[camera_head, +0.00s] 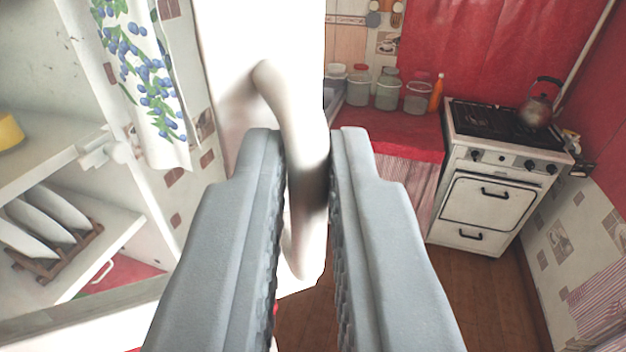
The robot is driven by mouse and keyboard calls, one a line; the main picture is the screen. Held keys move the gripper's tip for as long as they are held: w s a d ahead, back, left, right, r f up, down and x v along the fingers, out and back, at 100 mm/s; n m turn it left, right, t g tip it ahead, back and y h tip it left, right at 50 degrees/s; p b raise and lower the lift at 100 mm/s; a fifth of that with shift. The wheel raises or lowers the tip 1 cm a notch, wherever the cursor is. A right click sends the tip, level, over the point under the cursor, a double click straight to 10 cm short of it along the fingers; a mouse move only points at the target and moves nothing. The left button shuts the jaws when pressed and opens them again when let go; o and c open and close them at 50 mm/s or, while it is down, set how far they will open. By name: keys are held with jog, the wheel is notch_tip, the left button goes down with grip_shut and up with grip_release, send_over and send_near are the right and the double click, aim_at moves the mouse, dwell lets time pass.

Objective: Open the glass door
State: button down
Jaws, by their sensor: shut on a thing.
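My gripper (307,165) is in the middle of the head view, its two grey fingers on either side of a white curved door handle (275,85). The fingers are closed around the handle's lower part. The handle is fixed to a plain white door panel (291,30), which stands upright and fills the top middle of the view. I see no glass in the visible part of this door. The fingers hide part of the handle and the panel.
An open white cabinet at left has a shelf (120,222) with plates in a wooden rack (55,255). A blueberry towel (150,85) hangs beside it. At right are a stove (490,190), a kettle (540,100) and jars on a red counter (400,137). Brown floor (470,290) shows clear below.

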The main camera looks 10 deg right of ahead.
jog(key=d+v, duration=0.1)
jog(key=v, duration=1.8)
jog(key=shift+r, duration=0.3)
jog(key=shift+s+a, duration=0.1)
jog(key=c, duration=1.7)
grip_release()
jog(key=shift+a, duration=0.1)
jog(key=shift+o, duration=1)
jog(key=shift+a, duration=0.35)
jog(key=shift+w+d+f, duration=0.1)
jog(key=shift+w, duration=0.1)
jog(key=shift+d+f, duration=0.1)
jog(key=shift+d, duration=0.05)
